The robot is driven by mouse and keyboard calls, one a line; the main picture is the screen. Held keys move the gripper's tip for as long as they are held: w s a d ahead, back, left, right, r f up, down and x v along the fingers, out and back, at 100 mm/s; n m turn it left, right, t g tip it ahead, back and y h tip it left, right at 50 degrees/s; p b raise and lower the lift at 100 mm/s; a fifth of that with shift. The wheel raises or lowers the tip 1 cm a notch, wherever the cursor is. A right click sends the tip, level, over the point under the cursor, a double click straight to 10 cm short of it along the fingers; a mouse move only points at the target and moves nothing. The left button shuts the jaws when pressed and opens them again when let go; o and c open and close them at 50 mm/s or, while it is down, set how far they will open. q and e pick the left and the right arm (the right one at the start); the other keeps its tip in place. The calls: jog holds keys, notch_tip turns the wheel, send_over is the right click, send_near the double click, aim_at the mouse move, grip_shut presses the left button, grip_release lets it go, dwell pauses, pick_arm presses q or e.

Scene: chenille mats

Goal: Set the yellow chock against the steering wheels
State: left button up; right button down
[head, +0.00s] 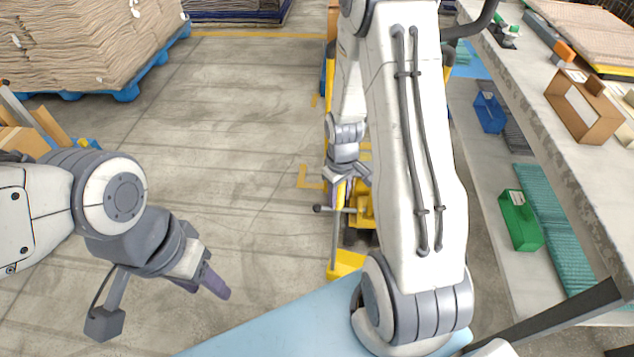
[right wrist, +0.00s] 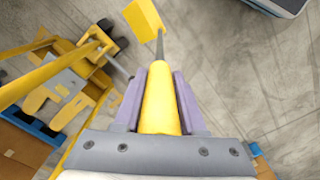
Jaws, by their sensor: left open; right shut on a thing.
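My right gripper (right wrist: 160,100) is shut on the yellow handle (right wrist: 159,105) of the chock. A thin rod runs from the handle to the yellow chock (right wrist: 144,18), which hangs clear of the fingers. The head view shows the right gripper (head: 347,180) pointing down, with the yellow chock (head: 346,262) low beneath it. The yellow truck (head: 362,207) stands just right of the rod, partly hidden by my right arm. Dark wheels (right wrist: 121,44) show at the truck's end, apart from the chock in the wrist view. My left gripper (head: 205,282) is open and empty over the floor.
Grey shelving (head: 555,130) with bins and a brown frame lines the right side. Stacked sheets on a blue pallet (head: 128,90) stand at the back left. The concrete floor between is clear.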

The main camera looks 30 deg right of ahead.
jog(key=s+d+f+n+b, duration=0.25)
jog(key=s+d+f, duration=0.3)
jog(key=f, duration=0.35)
jog(key=w+d+f+b, duration=0.1)
jog(key=w+d+f, duration=0.4)
jog(key=w, duration=0.3)
jog(key=shift+w+f, duration=0.15)
jog(key=shift+w, duration=0.2)
jog(key=shift+d, duration=0.15)
dwell(0.4)
jog(key=shift+f, duration=0.4)
dwell(0.3)
jog(key=shift+c, duration=2)
grip_release()
jog(key=shift+f, duration=0.1)
